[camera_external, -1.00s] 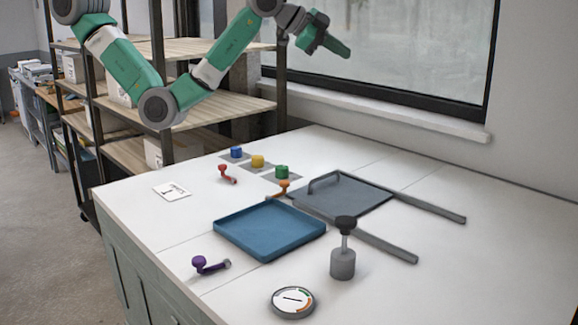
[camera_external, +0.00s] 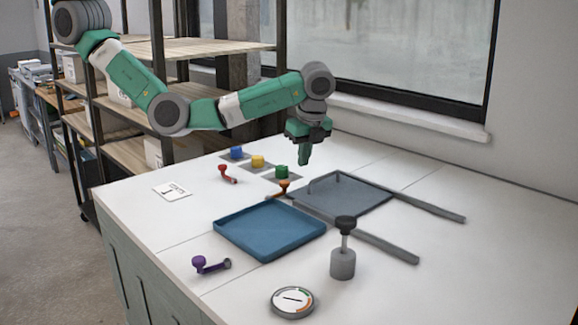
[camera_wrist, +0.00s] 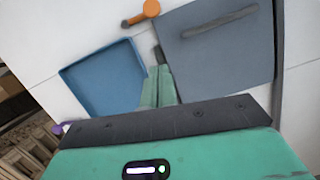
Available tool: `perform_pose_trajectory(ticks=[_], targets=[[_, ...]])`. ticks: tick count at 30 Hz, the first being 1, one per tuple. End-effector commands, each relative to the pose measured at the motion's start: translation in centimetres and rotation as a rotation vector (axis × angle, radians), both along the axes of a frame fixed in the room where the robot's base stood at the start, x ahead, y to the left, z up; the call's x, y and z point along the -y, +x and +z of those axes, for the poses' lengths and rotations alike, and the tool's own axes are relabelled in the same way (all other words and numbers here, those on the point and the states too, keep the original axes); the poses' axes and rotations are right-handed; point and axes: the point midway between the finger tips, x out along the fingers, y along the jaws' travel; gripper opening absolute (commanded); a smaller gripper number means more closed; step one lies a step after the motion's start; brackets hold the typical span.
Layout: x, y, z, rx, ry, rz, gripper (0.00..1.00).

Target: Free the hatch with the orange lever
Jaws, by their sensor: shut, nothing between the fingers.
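The orange lever (camera_external: 283,188) stands at the left edge of the grey hatch, near the blue tray's back corner. In the wrist view the orange lever (camera_wrist: 150,10) is at the top, its arm pointing left. The grey hatch (camera_external: 345,198) lies flat with a raised handle bar and rails running to the right; it also shows in the wrist view (camera_wrist: 215,60). My gripper (camera_external: 304,165) points down above the table, higher than the hatch and lever and touching neither. Its green fingers (camera_wrist: 158,88) are together and empty in the wrist view.
A blue tray (camera_external: 268,250) lies in front of the hatch. A grey post with a black knob (camera_external: 343,250) and a round dial (camera_external: 291,302) are at the front. A red lever (camera_external: 227,174), a purple lever (camera_external: 210,264) and blue, yellow and green buttons (camera_external: 281,172) are also on the table.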

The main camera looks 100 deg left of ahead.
Motion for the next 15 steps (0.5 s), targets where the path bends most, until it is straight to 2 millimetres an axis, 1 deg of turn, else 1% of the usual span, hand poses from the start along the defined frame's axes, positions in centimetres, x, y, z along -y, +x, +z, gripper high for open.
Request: perform_pose_trajectory(ticks=[1,2,9,11,12,15], targets=[[-0.2,-0.3,-1.5,-0.003,0.001,0.001,0.0],[-0.3,-0.4,-1.8,-0.004,0.0,0.001,0.0],[-1.1,-1.3,-6.9,-0.003,-0.001,0.002,0.0],[-1.2,-1.5,-8.1,-0.003,-0.001,0.002,0.0],[-1.8,-2.1,-7.8,-0.001,-0.001,0.004,0.0],[-2.7,-3.3,-8.0,0.0,0.0,0.003,0.0]])
